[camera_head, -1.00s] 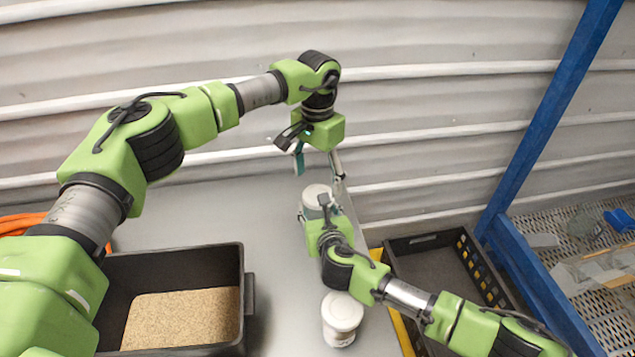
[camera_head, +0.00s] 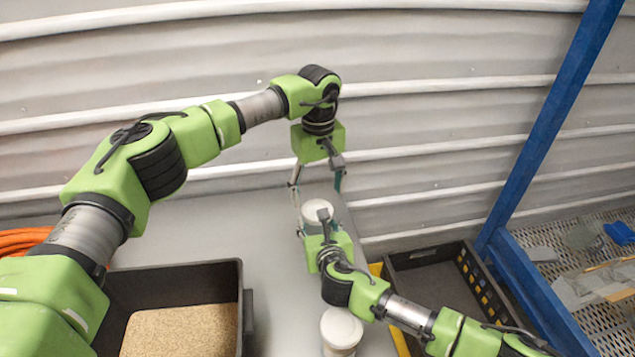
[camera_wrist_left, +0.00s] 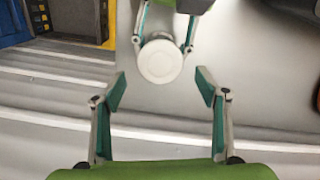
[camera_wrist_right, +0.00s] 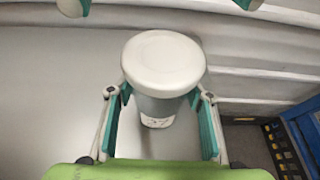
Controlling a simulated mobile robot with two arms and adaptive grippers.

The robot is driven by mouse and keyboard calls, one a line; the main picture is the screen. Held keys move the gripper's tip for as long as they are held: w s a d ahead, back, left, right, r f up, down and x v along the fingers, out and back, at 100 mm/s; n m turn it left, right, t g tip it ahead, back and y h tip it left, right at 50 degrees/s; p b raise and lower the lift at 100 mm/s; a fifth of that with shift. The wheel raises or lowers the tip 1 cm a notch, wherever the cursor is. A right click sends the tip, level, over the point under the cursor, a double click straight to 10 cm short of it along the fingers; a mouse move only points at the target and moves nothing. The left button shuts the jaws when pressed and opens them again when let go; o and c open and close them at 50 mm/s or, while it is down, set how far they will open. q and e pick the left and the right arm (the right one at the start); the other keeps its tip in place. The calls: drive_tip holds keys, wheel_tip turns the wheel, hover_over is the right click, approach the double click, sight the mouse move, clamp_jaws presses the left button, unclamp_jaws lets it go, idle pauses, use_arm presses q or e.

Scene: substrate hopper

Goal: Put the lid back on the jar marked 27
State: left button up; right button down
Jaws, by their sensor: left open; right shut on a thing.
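A jar (camera_wrist_right: 160,106) with a grey body stands upright between the fingers of my right gripper (camera_wrist_right: 160,108), which is shut on it. Its label seems to read 27. A white lid (camera_wrist_right: 163,62) sits on top of this jar and looks level; whether it is fully seated I cannot tell. The lid also shows in the head view (camera_head: 317,211) and the left wrist view (camera_wrist_left: 160,62). My left gripper (camera_head: 318,186) is open and empty, pointing down above and beyond the lid, its fingers apart from it.
A second white-lidded jar (camera_head: 341,328) stands nearer, beside my right arm. A black bin (camera_head: 176,278) of grainy substrate is at left, a dark crate (camera_head: 425,252) at right. A blue post (camera_head: 540,130) rises behind the crate. Grey tabletop (camera_head: 225,220) is clear behind the bin.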

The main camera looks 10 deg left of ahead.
use_arm(q)
drive_tip(key=n, duration=0.5)
drive_tip(key=shift+r, duration=0.1)
drive_tip(key=n, duration=0.5)
drive_tip(key=shift+d+r+n, duration=0.1)
drive_tip(key=shift+r+n, duration=0.05)
drive_tip(key=shift+n, duration=0.15)
drive_tip(key=n, duration=0.5)
drive_tip(key=shift+r, duration=0.1)
drive_tip(key=n, duration=0.5)
drive_tip(key=shift+r, duration=0.15)
drive_tip(key=n, duration=0.5)
drive_tip(key=shift+r, duration=0.15)
drive_tip(key=n, duration=0.5)
drive_tip(key=shift+r, duration=0.1)
drive_tip(key=n, duration=0.5)
drive_tip(key=shift+r, duration=0.1)
drive_tip(key=n, duration=0.6)
drive_tip(key=shift+r, duration=0.15)
